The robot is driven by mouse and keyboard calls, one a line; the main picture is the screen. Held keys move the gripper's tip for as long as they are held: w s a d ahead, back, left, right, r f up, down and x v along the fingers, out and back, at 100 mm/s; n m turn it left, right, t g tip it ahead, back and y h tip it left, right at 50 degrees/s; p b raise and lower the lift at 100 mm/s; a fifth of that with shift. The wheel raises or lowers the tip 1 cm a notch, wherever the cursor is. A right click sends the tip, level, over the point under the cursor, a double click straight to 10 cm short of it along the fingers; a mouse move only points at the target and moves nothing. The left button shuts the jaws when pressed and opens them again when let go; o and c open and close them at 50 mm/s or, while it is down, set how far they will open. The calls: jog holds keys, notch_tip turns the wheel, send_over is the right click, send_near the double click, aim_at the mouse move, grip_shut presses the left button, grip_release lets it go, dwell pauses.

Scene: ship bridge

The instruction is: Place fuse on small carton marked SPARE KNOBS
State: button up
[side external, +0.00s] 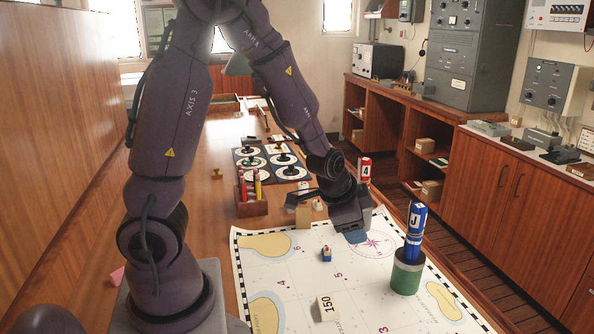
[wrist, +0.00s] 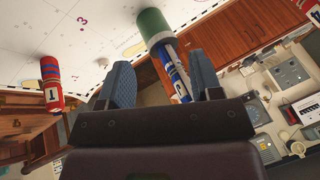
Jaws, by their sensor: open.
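My gripper (side external: 357,237) is over the far part of the chart, its blue fingers apart and empty; they also show in the wrist view (wrist: 163,80). I cannot pick out the fuse for certain. A small tan block or carton (side external: 303,216) stands at the chart's far edge, left of my gripper. No SPARE KNOBS lettering is legible. A blue cylinder marked J (side external: 415,230) stands upright on a green cylinder (side external: 406,274), right of my gripper. In the wrist view the blue cylinder (wrist: 174,70) shows beyond and between my fingers, below the green one (wrist: 153,27).
A red cylinder (side external: 364,170) stands beyond my gripper. A small blue object (side external: 326,254) and a white block marked 150 (side external: 327,308) sit on the chart (side external: 370,298). A wooden holder with coloured sticks (side external: 251,206) is at left. Small boxes sit on shelves (side external: 432,188) at right.

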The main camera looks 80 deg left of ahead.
jog(key=s+d+r+n+h, duration=0.1)
jog(key=s+d+r, duration=0.4)
jog(key=s+r, duration=0.2)
jog(key=s+d+r+n+h, duration=0.1)
jog(key=s+d+r, duration=0.4)
jog(key=r, duration=0.5)
jog(key=shift+s+d+n, duration=0.2)
jog(key=shift+s+n, duration=0.6)
jog(key=shift+s, duration=0.3)
